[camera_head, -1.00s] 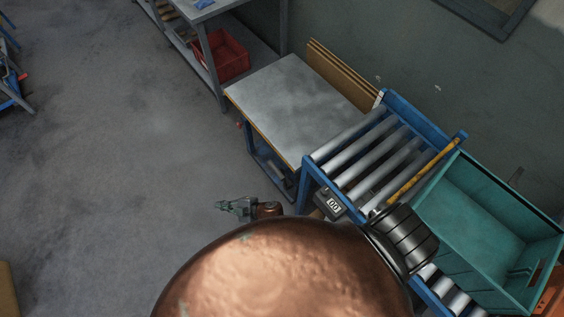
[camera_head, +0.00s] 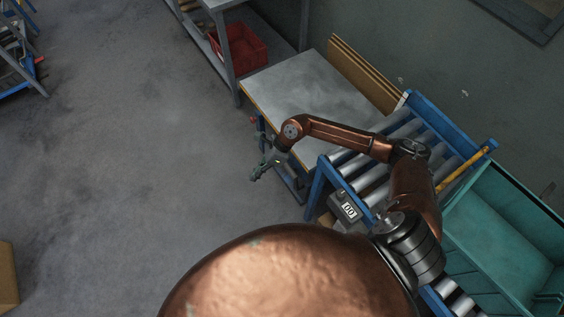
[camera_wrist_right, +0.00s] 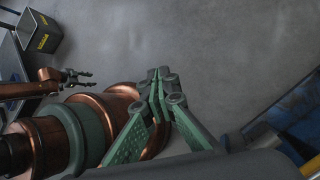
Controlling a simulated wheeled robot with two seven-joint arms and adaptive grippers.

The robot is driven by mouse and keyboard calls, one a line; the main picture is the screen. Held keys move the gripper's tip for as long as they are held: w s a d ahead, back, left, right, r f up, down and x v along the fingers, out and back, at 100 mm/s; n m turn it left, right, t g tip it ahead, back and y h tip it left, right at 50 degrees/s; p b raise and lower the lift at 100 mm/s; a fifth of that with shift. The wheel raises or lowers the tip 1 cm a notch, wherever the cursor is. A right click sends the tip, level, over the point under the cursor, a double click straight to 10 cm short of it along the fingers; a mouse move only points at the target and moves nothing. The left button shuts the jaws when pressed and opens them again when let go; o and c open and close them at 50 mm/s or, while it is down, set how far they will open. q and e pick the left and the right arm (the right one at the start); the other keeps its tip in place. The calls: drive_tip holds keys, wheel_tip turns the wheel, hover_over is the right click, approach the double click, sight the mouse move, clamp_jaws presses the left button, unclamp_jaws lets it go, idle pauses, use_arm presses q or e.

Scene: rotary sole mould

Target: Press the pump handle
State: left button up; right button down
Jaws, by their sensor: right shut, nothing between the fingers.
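My right gripper (camera_head: 260,172) hangs shut and empty beside the left front edge of a grey-topped lift table (camera_head: 310,88) in the head view. In the right wrist view its green fingers (camera_wrist_right: 159,80) meet at the tips over bare floor. A small red-tipped part (camera_head: 252,120) shows at the table's left side, beyond the gripper; I cannot tell whether it is the pump handle. The table's lower frame is partly hidden by my right arm. My left gripper (camera_wrist_right: 77,77) shows small in the right wrist view, its two fingers apart with nothing between them.
A blue roller conveyor (camera_head: 395,125) with a small display (camera_head: 348,211) adjoins the table on the right. A green bin (camera_head: 510,235) stands beyond it. A shelf with a red crate (camera_head: 238,48) stands behind.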

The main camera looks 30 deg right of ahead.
use_arm(q)
drive_tip(key=f+b, duration=0.1)
drive_tip(key=s+f+b, duration=0.1)
drive_tip(key=f, duration=0.1)
drive_tip(key=shift+d+f, duration=0.1)
drive_tip(key=shift+f, duration=0.15)
use_arm(e)
drive_tip(key=w+d+n+h, duration=0.2)
drive_tip(key=d+n+h, duration=0.3)
drive_tip(key=d, duration=1.5)
drive_tip(key=shift+r+n+g, duration=0.3)
drive_tip(key=shift+r+n, duration=0.05)
drive_tip(key=shift+n, duration=0.35)
drive_tip(key=shift+w, duration=0.1)
use_arm(q)
drive_tip(key=shift+s+f+b, duration=0.4)
drive_tip(key=shift+f+b, duration=0.3)
drive_tip(key=shift+b, duration=0.3)
use_arm(e)
drive_tip(key=x, duration=1)
drive_tip(key=shift+d+f, duration=0.1)
drive_tip(key=shift+d, duration=0.05)
